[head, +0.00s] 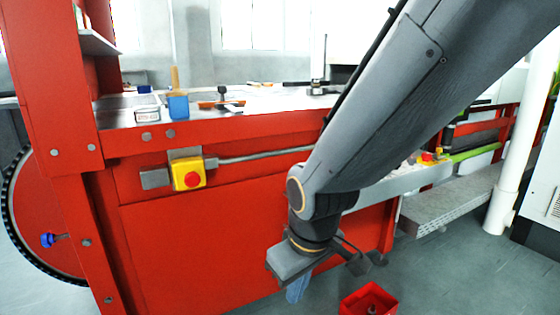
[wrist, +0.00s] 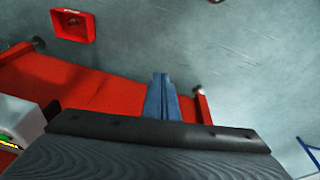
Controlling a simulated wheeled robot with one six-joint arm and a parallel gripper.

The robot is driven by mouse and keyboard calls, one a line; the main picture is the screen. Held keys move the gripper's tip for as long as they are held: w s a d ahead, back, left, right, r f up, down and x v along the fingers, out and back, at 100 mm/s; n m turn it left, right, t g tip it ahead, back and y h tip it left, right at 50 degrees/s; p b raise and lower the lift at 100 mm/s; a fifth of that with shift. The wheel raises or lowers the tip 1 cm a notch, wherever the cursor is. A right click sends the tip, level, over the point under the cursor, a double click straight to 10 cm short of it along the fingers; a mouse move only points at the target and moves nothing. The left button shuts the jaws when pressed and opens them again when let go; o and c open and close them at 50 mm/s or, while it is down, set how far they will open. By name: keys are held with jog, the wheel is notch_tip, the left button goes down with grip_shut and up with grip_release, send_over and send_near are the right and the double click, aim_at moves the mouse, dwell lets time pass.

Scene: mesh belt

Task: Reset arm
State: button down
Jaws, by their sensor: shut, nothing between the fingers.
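My arm reaches down from the upper right in the head view, in front of the red machine (head: 240,240). My gripper (head: 296,292) hangs at its lower end, beside the machine's front panel. Its blue-grey fingers point down and are shut with nothing between them. In the wrist view my gripper (wrist: 161,80) shows as two fingers side by side, over the grey floor (wrist: 190,45). The dark wrist housing fills the bottom of that view and hides what lies behind it.
An open red bin (head: 352,306) stands on the floor right of my gripper; it also shows in the wrist view (wrist: 62,35). A yellow box with a red button (head: 188,174) sticks out from the machine. A blue cup (head: 178,106) stands on top. A white post (head: 512,160) rises at right.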

jog(key=s+d+r+m+g+p, duration=0.1)
jog(key=s+d+r+m+g, duration=0.15)
jog(key=s, duration=0.75)
jog(key=d+r+m+p, duration=0.2)
jog(key=d+r+p, duration=0.5)
jog(key=r+p, duration=0.2)
jog(key=d+r+m+h+p, duration=0.1)
jog(key=d+r+m+p, duration=0.2)
jog(key=p, duration=1.1)
jog(key=d+r, duration=0.3)
jog(key=r, duration=0.3)
jog(key=shift+d+r, duration=0.15)
jog(key=shift+d, duration=0.25)
